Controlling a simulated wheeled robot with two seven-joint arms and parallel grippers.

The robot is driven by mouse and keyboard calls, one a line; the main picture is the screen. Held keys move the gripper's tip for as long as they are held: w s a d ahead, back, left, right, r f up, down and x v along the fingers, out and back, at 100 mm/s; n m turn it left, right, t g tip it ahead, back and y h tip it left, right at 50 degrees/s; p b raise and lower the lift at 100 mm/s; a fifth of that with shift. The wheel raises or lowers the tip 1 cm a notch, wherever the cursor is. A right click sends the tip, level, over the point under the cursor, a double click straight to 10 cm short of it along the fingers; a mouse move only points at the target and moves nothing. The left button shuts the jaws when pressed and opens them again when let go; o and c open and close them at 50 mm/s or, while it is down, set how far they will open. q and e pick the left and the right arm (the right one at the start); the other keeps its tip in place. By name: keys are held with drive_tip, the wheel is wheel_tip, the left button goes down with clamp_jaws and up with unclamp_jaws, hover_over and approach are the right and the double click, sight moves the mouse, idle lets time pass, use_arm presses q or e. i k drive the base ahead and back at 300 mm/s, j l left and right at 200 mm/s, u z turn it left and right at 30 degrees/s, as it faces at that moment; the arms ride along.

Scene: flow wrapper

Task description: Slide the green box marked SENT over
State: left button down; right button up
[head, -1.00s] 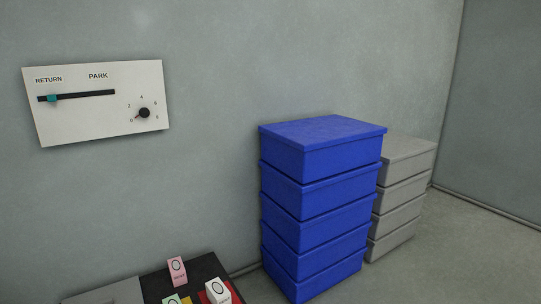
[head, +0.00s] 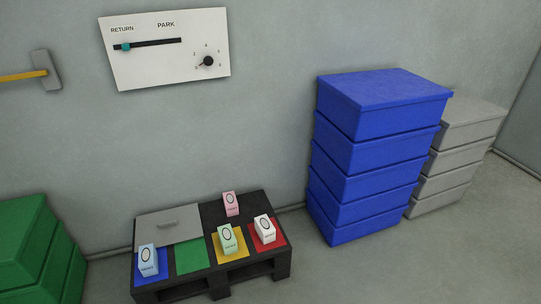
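A small pale green box (head: 228,239) with a dark ring on its face stands upright on a yellow square (head: 231,252) of a low black pallet (head: 252,198). Its lettering is too small to read. A white box (head: 264,229) stands on the red square, a pale blue box (head: 148,260) on the blue square, and a pink box (head: 231,204) on bare black at the back. A green square (head: 191,258) left of the pale green box is empty. Neither of my grippers is in view.
A grey lid with a handle (head: 168,224) covers the pallet's back left. Blue crates (head: 379,150) and grey crates (head: 457,160) are stacked at right, green crates (head: 38,255) at left. A wall panel (head: 165,68) has a slider and knob. A yellow bar with a grey plate (head: 47,70) is at upper left.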

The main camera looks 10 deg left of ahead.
sight(228, 238)
drive_tip(key=j+z, duration=0.35)
drive_tip(key=j, duration=0.75)
drive_tip(key=j+z, duration=0.35)
drive_tip(key=j, duration=0.75)
